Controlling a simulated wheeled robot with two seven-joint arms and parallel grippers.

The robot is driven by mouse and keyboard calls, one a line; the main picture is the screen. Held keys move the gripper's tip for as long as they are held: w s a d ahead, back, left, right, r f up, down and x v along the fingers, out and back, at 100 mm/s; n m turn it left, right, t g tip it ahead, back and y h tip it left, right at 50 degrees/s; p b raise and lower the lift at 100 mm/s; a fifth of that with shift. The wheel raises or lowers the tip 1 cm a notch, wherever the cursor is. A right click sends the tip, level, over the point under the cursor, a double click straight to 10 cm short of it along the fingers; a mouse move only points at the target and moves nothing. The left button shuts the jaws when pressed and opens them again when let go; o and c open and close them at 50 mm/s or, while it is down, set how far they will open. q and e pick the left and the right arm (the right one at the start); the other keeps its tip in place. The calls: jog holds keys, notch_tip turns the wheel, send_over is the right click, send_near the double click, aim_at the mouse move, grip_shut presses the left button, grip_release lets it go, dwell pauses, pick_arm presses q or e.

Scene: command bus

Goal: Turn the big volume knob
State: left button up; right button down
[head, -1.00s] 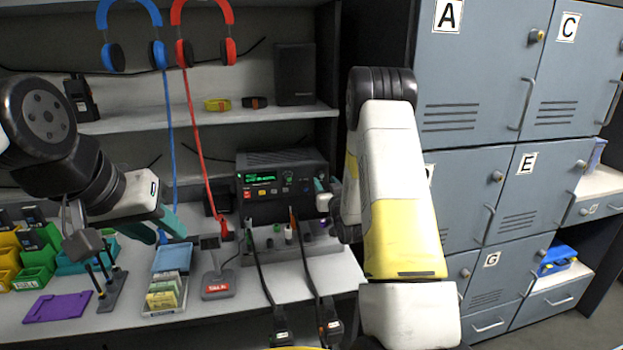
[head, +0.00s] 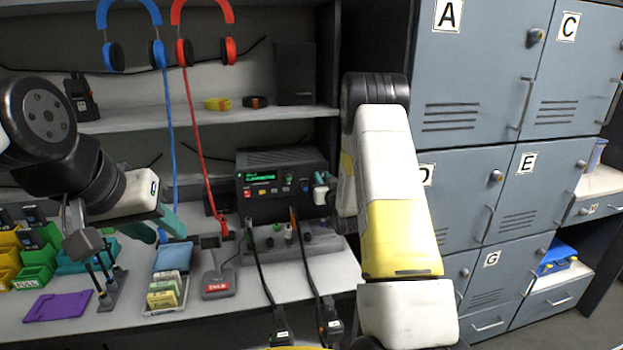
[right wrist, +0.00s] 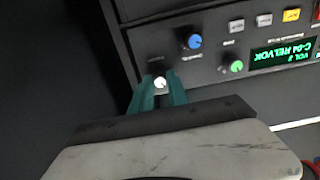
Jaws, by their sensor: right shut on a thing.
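The black radio unit (head: 283,183) with a green display stands on the desk against the back wall. In the right wrist view, its front panel (right wrist: 215,70) shows upside down. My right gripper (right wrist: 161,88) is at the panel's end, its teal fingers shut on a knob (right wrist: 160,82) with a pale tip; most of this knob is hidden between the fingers. A blue knob (right wrist: 194,42) and a green knob (right wrist: 236,67) sit beside it, apart from the fingers. My left gripper (head: 168,228) hangs over the desk at left, its teal fingers partly seen.
A desk microphone (head: 217,280) and a tray of cards (head: 166,292) stand on the desk. Two black cables (head: 262,275) hang in front of the radio. Headphones (head: 130,30) hang above. Grey lockers (head: 480,90) stand close on the right.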

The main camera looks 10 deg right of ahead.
jog(key=shift+m, duration=0.4)
jog(key=m, duration=0.4)
jog(key=shift+m, duration=2.4)
jog(key=c, duration=1.3)
grip_release()
jog(key=shift+s, duration=0.1)
jog(key=s, duration=0.7)
jog(key=shift+s+d, duration=0.1)
jog(key=shift+s, duration=0.25)
